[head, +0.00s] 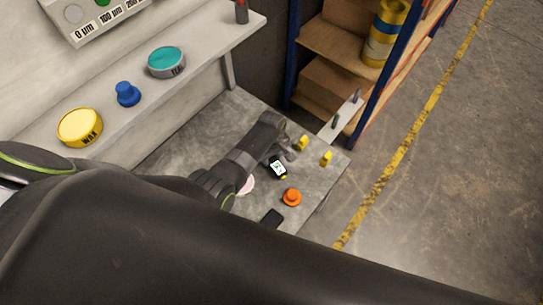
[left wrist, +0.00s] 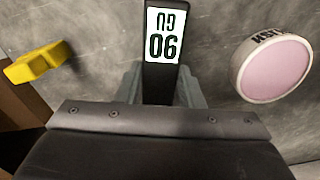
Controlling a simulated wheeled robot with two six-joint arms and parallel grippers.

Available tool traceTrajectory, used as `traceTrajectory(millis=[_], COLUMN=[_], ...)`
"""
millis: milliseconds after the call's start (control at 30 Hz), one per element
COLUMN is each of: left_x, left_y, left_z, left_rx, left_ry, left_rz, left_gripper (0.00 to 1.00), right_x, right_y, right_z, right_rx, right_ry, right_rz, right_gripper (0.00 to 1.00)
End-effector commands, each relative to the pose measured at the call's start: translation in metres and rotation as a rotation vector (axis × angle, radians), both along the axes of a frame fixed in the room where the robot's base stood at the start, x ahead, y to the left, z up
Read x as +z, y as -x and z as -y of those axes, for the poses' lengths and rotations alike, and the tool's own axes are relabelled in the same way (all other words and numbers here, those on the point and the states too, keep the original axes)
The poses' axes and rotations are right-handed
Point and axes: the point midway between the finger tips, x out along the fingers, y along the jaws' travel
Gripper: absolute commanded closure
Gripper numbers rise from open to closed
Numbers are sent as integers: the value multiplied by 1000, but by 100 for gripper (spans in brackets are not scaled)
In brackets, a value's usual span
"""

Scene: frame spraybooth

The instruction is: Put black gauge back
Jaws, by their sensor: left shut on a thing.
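The black gauge (head: 278,167) has a lit white screen and is at the left gripper (head: 285,154), over the grey bench. In the left wrist view the gauge (left wrist: 165,50) stands between the two grey fingers, its screen text upside down. My left gripper is shut on it. The gauge's lower part is hidden by the gripper body. I cannot tell whether the gauge touches the bench. A dark flat rectangle (head: 271,217) lies near the bench's front edge. My right gripper is not in view.
An orange knob-like piece (head: 291,197) and yellow clips (head: 326,158) are on the bench (head: 190,140). A pink-topped tin (left wrist: 274,68) is beside the gauge. The raised shelf holds a yellow wax tin (head: 80,128), a blue piece (head: 128,94) and a teal tin (head: 166,62).

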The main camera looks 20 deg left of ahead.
Motion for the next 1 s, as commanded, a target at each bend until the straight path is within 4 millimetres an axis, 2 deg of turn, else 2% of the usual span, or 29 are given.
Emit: traceTrajectory(millis=[367,400,567,867,1000], left_x=[-8,-7,-7,-7,4], left_y=[0,0,0,0,0], left_z=[0,0,0,0,0], left_rx=[0,0,0,0,0], left_ry=[0,0,0,0,0], left_rz=[0,1,1,0,2], left_gripper=[97,62,41,41,41], right_x=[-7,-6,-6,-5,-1], right_y=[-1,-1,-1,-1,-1], right_z=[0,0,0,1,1], right_rx=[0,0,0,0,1], right_ry=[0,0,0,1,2], right_rz=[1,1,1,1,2], right_gripper=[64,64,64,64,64])
